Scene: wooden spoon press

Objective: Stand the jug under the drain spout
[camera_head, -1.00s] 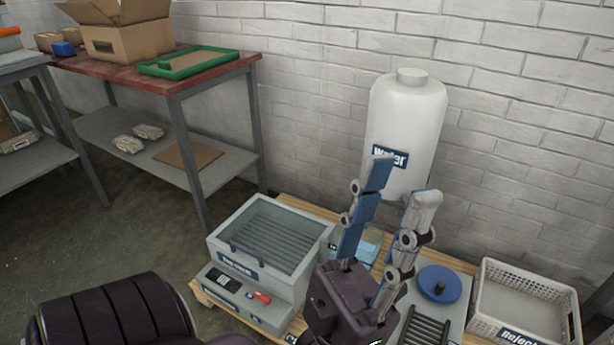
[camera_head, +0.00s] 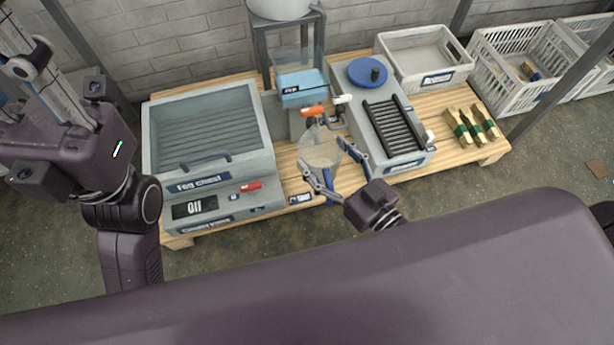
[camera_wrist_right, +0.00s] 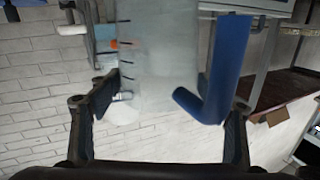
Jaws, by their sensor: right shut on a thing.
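The jug (camera_head: 320,152) is clear, with a blue handle (camera_head: 328,186). It is in the middle of the head view, over the pallet's near side. My right gripper (camera_head: 325,155) is shut on the jug, one finger on each side. In the right wrist view the jug (camera_wrist_right: 160,60) fills the space between the fingers and shows dark measuring marks. A tap with an orange lever (camera_head: 313,110) is just beyond the jug; its outlet is too small to make out clearly. I cannot tell whether the jug touches the pallet. My left gripper (camera_head: 40,75) is raised at the left, partly cut off.
The fog chest (camera_head: 205,125) stands left of the jug, and a grey unit with a blue knob and black rollers (camera_head: 394,122) stands right. A blue box (camera_head: 302,88) and tank stand (camera_head: 262,45) are behind. Crates and wooden pieces (camera_head: 470,124) are farther right.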

